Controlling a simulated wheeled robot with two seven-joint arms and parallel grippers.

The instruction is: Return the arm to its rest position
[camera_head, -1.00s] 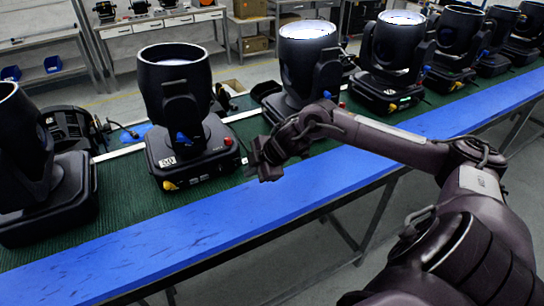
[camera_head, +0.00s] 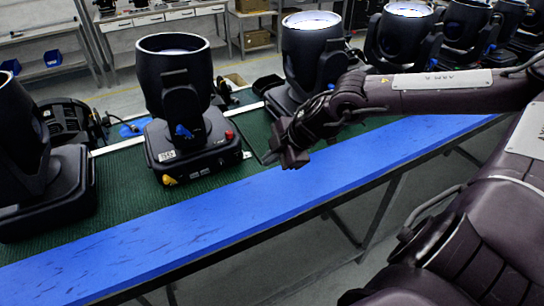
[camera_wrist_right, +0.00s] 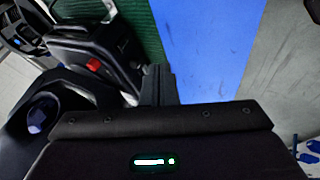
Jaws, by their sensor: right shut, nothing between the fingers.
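My right arm reaches in from the right in the head view. Its gripper (camera_head: 281,157) is shut and empty, over the table's blue front edge (camera_head: 240,200), to the right of the nearest whole black par can (camera_head: 180,110). That par can stands upright on the green mat (camera_head: 120,172), apart from the gripper. In the right wrist view the gripper (camera_wrist_right: 158,85) shows at the middle, with a par can base (camera_wrist_right: 85,62) with a red button to its left and the blue edge (camera_wrist_right: 195,45) beyond. My left gripper is not in view.
Several more par cans stand along the table, one cut off at the left (camera_head: 40,160) and one lit (camera_head: 312,50) behind my right arm. A back bench (camera_head: 165,15) and blue bins (camera_head: 53,58) are farther off. Open floor (camera_head: 330,265) lies before the table.

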